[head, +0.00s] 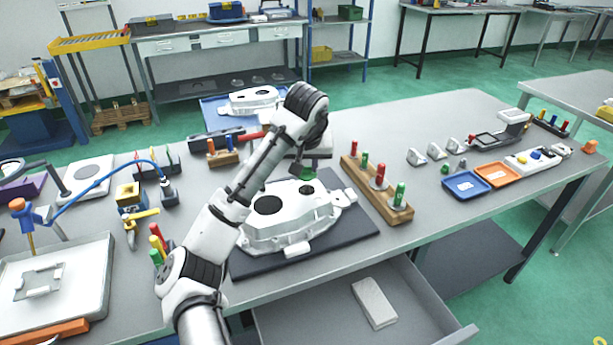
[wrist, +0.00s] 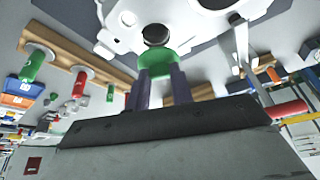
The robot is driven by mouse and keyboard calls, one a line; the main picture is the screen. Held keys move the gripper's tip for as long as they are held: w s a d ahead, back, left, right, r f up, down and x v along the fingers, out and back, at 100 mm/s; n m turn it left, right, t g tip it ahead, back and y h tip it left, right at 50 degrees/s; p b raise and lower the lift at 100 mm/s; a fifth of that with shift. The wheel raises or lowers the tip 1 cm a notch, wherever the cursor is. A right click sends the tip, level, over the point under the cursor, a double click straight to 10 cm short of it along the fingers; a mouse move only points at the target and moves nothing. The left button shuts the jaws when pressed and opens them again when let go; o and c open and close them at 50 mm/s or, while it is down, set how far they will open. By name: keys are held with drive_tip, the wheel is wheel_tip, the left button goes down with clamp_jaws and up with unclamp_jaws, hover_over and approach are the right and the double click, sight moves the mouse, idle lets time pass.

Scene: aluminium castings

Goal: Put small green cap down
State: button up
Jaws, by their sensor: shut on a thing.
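The small green cap (head: 307,173) is between the fingers of my gripper (head: 306,163), above the back right part of the white casting (head: 290,235). In the wrist view the green cap (wrist: 158,64) sits between the tips of my two dark fingers (wrist: 160,80), which are shut on it. The casting (wrist: 210,22) lies beyond it, with a dark round opening (wrist: 156,34) just past the cap. I cannot tell whether the cap touches the casting. The casting lies on a dark mat (head: 355,228) and has another large dark opening at its left.
A wooden rack (head: 401,213) with red and green plugs stands right of the mat. A blue tray (head: 465,186) and an orange tray (head: 497,175) lie further right. An open drawer (head: 300,315) with a pale block (head: 374,302) juts out at the front.

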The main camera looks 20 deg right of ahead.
sight(307, 176)
drive_tip(key=shift+f+p, duration=0.4)
drive_tip(key=shift+f, duration=1.9)
drive_tip(key=shift+f, duration=0.3)
drive_tip(key=o, duration=0.9)
drive_tip(key=shift+r, duration=0.5)
drive_tip(key=b+v, duration=0.2)
drive_tip(key=v, duration=0.9)
drive_tip(key=shift+s+r, duration=0.2)
drive_tip(key=shift+r, duration=0.1)
